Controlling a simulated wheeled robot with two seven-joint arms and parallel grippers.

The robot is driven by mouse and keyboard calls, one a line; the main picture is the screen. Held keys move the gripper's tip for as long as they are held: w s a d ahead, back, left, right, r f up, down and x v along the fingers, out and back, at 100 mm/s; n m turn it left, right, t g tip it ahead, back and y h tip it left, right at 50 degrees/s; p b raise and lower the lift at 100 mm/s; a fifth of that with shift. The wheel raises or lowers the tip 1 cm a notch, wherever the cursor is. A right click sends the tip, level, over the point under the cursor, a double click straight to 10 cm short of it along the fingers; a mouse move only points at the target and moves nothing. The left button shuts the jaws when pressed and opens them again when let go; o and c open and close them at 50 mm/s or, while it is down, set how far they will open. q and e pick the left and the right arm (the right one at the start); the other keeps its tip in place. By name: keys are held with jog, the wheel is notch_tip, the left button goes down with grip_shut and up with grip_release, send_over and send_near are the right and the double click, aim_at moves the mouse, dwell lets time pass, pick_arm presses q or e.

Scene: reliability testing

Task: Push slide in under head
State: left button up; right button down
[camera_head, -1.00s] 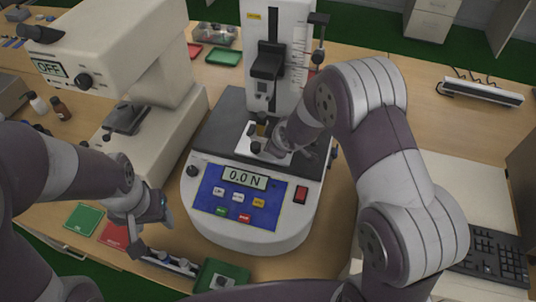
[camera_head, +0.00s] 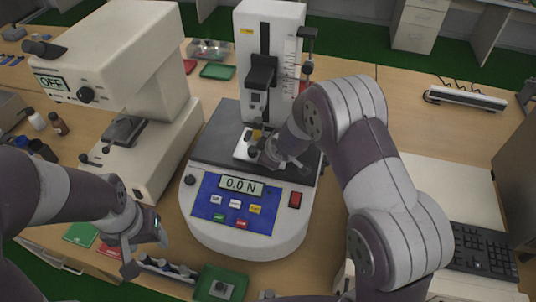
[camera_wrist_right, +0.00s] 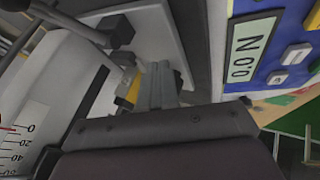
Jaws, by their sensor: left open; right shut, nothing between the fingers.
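The test machine (camera_head: 245,228) stands mid-table with its display at 0.0 N. Its black head (camera_head: 261,72) is on the upright column, above the dark bed. A pale plate, which looks like the slide (camera_head: 241,149), lies on the bed below the head; it also shows in the right wrist view (camera_wrist_right: 172,28). A small yellow-and-black part (camera_head: 257,135) is on it. My right gripper (camera_head: 264,154) is shut and empty, low at the plate's right side and partly covering it; contact cannot be told. My left gripper (camera_head: 145,254) is open and empty, left of the machine's front.
A beige instrument (camera_head: 130,70) reading OFF stands to the left. A green tray (camera_head: 221,283) and small parts lie at the front edge. Small bottles (camera_head: 58,123) are at far left. A keyboard (camera_head: 482,250) is at right. The table at back right is mostly clear.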

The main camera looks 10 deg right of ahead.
jog(key=p+v, duration=0.1)
jog(key=v, duration=0.9)
jog(key=s+d+m+g, duration=0.2)
jog(key=s+m, duration=0.3)
jog(key=s, duration=0.5)
jog(key=s+d+m+g+h, duration=0.1)
jog(key=s+d+m+g, duration=0.2)
jog(key=s+m, duration=0.3)
jog(key=s+g, duration=0.1)
jog(key=s, duration=0.3)
jog(key=shift+d+r+h, duration=0.2)
jog(key=shift+r+h, duration=0.1)
jog(key=shift+r, duration=0.1)
jog(key=shift+s, duration=0.15)
